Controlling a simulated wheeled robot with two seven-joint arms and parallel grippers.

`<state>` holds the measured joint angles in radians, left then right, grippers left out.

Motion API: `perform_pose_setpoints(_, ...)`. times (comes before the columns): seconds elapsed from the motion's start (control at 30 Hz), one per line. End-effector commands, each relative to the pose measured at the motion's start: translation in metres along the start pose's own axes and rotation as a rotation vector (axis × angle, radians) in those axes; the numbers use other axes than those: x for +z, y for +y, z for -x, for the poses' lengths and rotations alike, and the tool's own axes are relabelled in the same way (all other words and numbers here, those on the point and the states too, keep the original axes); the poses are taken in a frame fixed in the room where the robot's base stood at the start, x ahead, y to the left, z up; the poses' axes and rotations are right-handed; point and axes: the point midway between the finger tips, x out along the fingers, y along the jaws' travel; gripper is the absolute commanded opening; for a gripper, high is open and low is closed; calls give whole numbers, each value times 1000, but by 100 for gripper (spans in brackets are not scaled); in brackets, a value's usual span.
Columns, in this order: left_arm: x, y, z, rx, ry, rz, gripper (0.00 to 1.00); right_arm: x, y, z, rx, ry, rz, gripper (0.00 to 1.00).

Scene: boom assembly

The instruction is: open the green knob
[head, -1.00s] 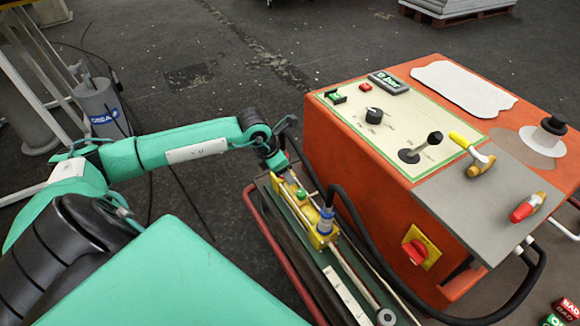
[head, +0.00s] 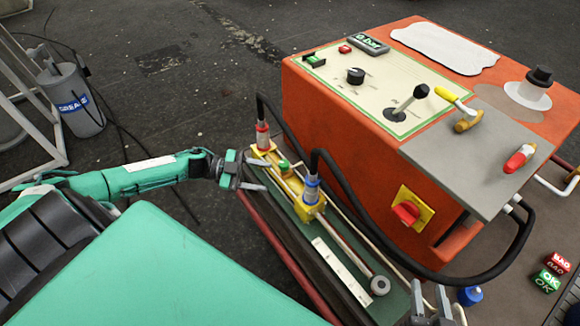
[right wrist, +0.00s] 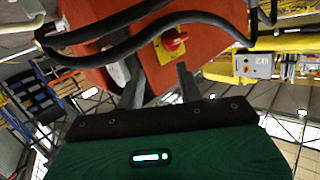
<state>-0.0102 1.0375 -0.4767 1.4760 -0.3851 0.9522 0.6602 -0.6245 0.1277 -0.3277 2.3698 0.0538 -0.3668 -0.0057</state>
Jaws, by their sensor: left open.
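The green knob (head: 284,166) sits on top of the yellow cylinder block (head: 290,183), between a red-collared hose fitting (head: 262,137) and a blue-collared one (head: 312,189). My left gripper (head: 262,173) is open and empty, just left of the block's far end, with its fingers pointing right towards it. It looks apart from the knob. My right gripper (head: 430,297) shows at the bottom edge of the head view. In the right wrist view its two fingers (right wrist: 160,88) are apart with nothing between them.
An orange machine (head: 340,130) with a control panel stands to the right, with a red knob on a yellow plate (head: 406,212). Black hoses (head: 360,220) loop beside the cylinder.

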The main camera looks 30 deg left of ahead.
Motion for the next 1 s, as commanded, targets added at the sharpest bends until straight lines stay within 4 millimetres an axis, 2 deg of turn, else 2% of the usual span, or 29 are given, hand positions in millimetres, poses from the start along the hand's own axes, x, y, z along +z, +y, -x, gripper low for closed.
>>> perform_pose_setpoints(0.03, 13, -1, 8, -64, 7, 93, 52, 1, -3, -1, -8, 40, -4, 36)
perform_pose_setpoints(0.2, 39, -12, 33, -250, 46, 347, 52, -10, -11, -1, -27, 159, -16, 36)
perform_pose_setpoints(0.33, 50, -18, 45, -326, 64, 445, 52, -15, -14, 0, -34, 208, -22, 36)
perform_pose_setpoints(0.47, 52, -21, 45, -349, 72, 473, 52, -19, -14, 0, -35, 236, -23, 36)
perform_pose_setpoints(0.67, 53, -30, 18, -349, 75, 472, 52, -38, -10, 0, -29, 334, -10, 36)
perform_pose_setpoints(1.0, 54, -54, -48, -348, 74, 470, 52, -88, -1, 8, -20, 599, 24, 36)
